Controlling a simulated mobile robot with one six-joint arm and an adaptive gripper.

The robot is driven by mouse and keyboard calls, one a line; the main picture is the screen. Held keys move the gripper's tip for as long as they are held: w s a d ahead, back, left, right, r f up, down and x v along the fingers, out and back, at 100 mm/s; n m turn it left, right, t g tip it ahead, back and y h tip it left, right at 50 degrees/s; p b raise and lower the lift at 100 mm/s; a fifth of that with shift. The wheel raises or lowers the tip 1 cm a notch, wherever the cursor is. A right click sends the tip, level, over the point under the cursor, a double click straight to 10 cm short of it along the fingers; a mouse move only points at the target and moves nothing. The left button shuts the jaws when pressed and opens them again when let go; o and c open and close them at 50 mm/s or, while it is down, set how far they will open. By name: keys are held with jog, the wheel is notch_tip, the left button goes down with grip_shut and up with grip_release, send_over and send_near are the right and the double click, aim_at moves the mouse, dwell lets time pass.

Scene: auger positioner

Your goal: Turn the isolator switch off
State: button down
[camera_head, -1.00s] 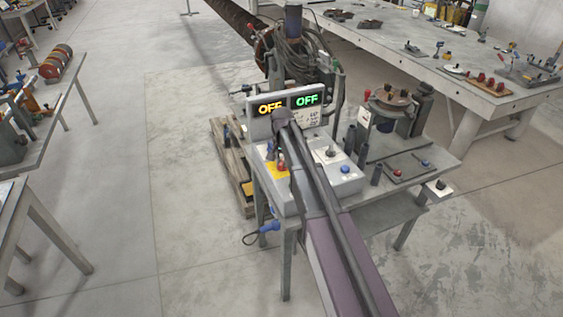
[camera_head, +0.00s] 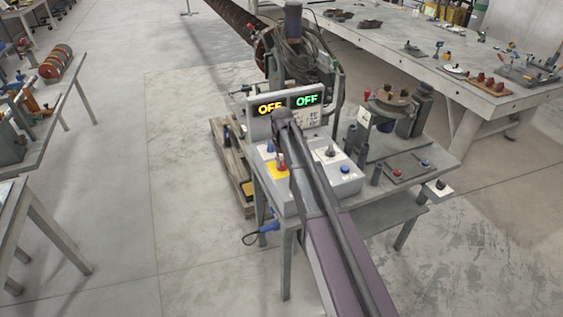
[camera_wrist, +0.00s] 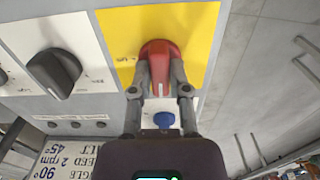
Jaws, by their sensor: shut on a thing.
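The isolator switch is a red rotary knob (camera_wrist: 160,58) on a yellow plate (camera_wrist: 198,30) in the wrist view. My gripper (camera_wrist: 160,84) has one finger on each side of the knob's grip and is shut on it. A white mark on the grip points toward my gripper; the small label beside the knob is too blurred to read. In the head view the red knob (camera_head: 282,165) and yellow plate (camera_head: 276,173) show beside my arm on the control box; my fingers are hard to make out there. Two displays (camera_head: 288,103) above read OFF, one yellow and one green.
A black knob (camera_wrist: 53,72) on a white plate sits left of the switch in the wrist view, and a blue button (camera_wrist: 164,120) sits close below it. The control box stands on a small grey table (camera_head: 440,157) with machine parts. Open floor (camera_head: 190,230) lies to the left.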

jog(key=shift+s, duration=0.15)
jog(key=c, duration=0.6)
grip_release()
jog(key=shift+m, duration=0.3)
